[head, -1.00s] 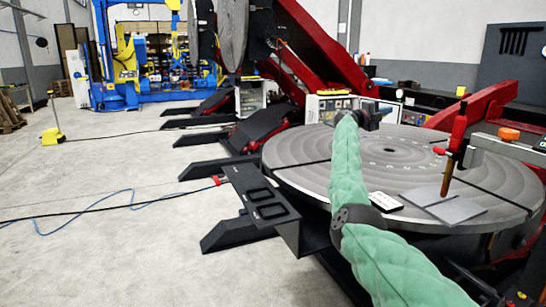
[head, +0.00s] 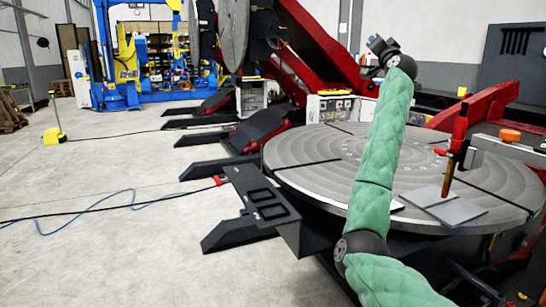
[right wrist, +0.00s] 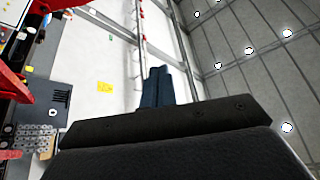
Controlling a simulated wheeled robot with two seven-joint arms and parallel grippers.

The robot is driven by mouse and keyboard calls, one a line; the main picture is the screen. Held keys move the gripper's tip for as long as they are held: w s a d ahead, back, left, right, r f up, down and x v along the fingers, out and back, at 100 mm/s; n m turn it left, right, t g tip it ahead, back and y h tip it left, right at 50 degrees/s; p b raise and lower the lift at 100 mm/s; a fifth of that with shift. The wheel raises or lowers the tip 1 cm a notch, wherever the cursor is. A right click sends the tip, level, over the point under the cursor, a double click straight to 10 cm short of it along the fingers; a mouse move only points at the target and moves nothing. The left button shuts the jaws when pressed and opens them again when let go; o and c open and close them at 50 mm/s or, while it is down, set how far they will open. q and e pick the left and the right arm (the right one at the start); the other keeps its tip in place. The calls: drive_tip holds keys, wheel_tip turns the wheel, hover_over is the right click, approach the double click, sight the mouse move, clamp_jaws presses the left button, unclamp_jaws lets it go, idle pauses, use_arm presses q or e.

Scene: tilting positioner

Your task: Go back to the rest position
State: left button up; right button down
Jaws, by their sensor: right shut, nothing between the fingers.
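My right arm, in a green padded sleeve, rises from the bottom of the head view across the round grey turntable (head: 300,170). My right gripper (head: 376,42) is at its upper end, high above the turntable's far side and apart from it. In the right wrist view its dark fingers (right wrist: 165,85) are together with nothing between them, against the wall and ceiling. My left gripper is not in view.
Grey plates (head: 455,211) lie on the turntable beside an upright red and copper-coloured tool (head: 455,150). A red tilting frame (head: 320,45) stands behind. A cable crosses the open floor (head: 110,170) at left.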

drive_tip(key=s+a+f+n+g+p, duration=0.15)
drive_tip(key=s+a+f+g, duration=0.25)
drive_tip(key=s+f, duration=0.85)
drive_tip(key=s+a+f+n+g+h, duration=0.1)
drive_tip(key=s+a+f+n+g, duration=0.45)
drive_tip(key=f, duration=1.15)
drive_tip(key=s+a+f+m+g+p, duration=0.1)
drive_tip(key=s+a+f+g, duration=0.15)
drive_tip(key=s+f, duration=1)
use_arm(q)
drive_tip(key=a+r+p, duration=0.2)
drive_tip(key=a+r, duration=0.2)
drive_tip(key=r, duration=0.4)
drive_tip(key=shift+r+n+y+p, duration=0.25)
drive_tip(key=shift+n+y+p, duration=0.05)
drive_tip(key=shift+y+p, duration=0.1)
use_arm(e)
drive_tip(key=s+a+f+g, duration=0.2)
drive_tip(key=s+f+g, duration=0.1)
drive_tip(key=s+f, duration=1)
drive_tip(key=s+a+f+n+g, duration=0.1)
drive_tip(key=s+a+f+g, duration=0.1)
drive_tip(key=s+f, duration=1)
drive_tip(key=s+a+f+n+g, duration=0.1)
drive_tip(key=s+a+f+g, duration=0.2)
drive_tip(key=s+f, duration=1)
drive_tip(key=shift+s+f+g, duration=0.3)
drive_tip(key=shift+s, duration=2.8)
drive_tip(key=shift+a, duration=0.1)
